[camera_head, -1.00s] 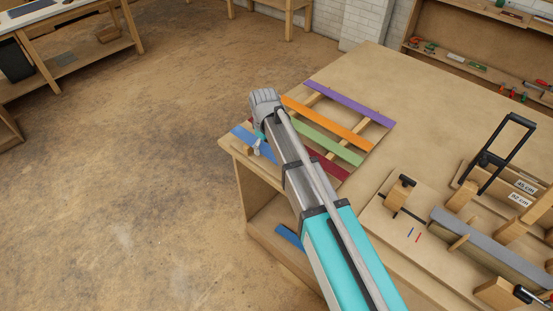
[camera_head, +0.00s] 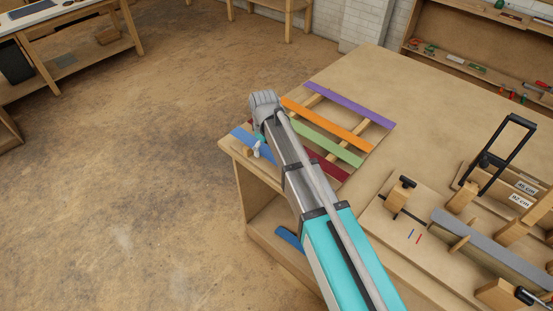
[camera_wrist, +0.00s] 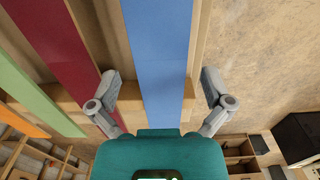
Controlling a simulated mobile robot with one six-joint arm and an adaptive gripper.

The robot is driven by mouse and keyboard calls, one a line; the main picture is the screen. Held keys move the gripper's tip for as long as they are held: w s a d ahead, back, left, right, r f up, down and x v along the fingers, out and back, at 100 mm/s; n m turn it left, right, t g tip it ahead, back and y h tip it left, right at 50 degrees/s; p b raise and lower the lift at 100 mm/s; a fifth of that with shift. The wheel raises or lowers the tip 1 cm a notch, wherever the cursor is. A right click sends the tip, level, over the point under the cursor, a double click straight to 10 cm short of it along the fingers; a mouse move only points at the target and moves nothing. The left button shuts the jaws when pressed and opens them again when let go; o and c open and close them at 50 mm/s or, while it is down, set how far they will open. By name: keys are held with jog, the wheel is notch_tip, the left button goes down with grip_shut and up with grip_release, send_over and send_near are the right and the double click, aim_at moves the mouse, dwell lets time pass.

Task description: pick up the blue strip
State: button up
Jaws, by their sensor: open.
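The blue strip (camera_wrist: 157,45) runs lengthwise between the two fingers of my gripper (camera_wrist: 162,90) in the wrist view. The fingers are spread wide, one on each side of the strip, with a gap to it on both sides. In the head view the blue strip (camera_head: 240,133) shows at the table's left edge, partly hidden by my arm. There my gripper is mostly hidden behind my wrist. I cannot tell how high the fingers are above the strip.
A dark red strip (camera_wrist: 62,40) lies left of the blue one, then a green strip (camera_head: 328,142), an orange strip (camera_head: 327,122) and a purple strip (camera_head: 350,104), across wooden rails. A clamping form (camera_head: 490,245) stands at the right. Another blue piece (camera_head: 289,238) lies on the lower shelf.

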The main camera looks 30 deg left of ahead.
jog(key=shift+f, duration=0.1)
dwell(0.3)
jog(key=c, duration=1.1)
jog(key=shift+o, duration=0.2)
jog(key=shift+r, duration=0.2)
notch_tip(320, 180, up, 2)
jog(key=shift+r+p, duration=0.1)
jog(key=shift+p, duration=1.15)
jog(key=s+d+r+p, duration=0.1)
jog(key=s+r+p, duration=1)
jog(key=s, duration=0.3)
jog(key=shift+d, duration=0.3)
